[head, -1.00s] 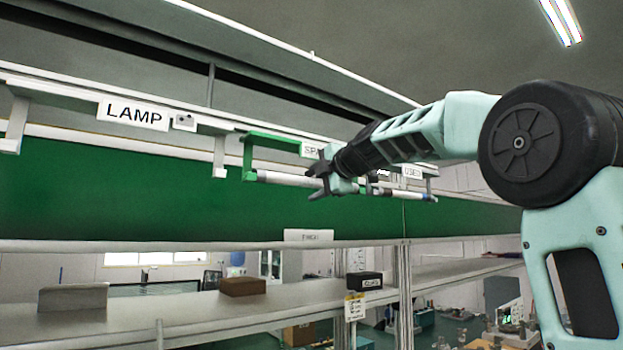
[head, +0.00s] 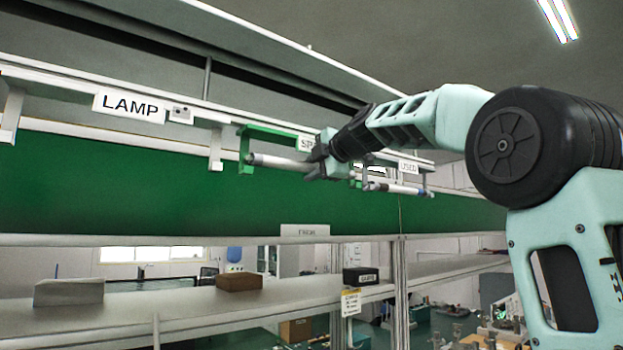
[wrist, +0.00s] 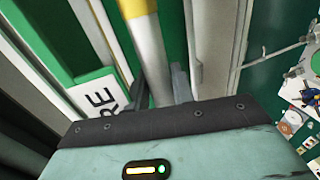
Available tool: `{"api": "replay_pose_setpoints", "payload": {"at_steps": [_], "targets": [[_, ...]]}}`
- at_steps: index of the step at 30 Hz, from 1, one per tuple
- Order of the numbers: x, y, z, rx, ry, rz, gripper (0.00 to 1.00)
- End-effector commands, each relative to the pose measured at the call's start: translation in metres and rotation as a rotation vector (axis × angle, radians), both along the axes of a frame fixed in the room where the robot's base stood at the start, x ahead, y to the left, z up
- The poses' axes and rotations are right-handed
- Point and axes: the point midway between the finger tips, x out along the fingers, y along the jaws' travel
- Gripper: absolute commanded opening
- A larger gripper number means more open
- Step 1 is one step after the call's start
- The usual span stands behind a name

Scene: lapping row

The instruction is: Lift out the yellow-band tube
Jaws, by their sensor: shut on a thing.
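The yellow-band tube (head: 278,162) is a pale rod, lying roughly level in the head view with a dark left end. My gripper (head: 318,164) is shut around it at its right part. The tube's left end is beside the green holder (head: 246,150) and looks a little above its lower hook; whether they touch is unclear. In the wrist view the tube (wrist: 152,62) runs up between my gripper's fingers (wrist: 162,88), and its yellow band (wrist: 135,8) shows at the top.
A second tube (head: 395,188) rests in the holder under the USED label (head: 408,166) to the right. The LAMP label (head: 129,105) is on the rail to the left. A lower shelf (head: 200,308) carries a brown block (head: 240,282) and a black box (head: 361,276).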

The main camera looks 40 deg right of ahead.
Motion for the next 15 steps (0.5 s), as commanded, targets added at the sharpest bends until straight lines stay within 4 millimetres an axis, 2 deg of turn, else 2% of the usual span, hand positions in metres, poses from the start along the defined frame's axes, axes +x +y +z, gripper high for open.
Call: {"api": "replay_pose_setpoints", "payload": {"at_steps": [4, 15], "targets": [[-0.004, -0.001, 0.013, -0.002, -0.004, -0.002, 0.00], [-0.102, -0.004, 0.007, 0.000, -0.005, -0.003, 0.00]]}}
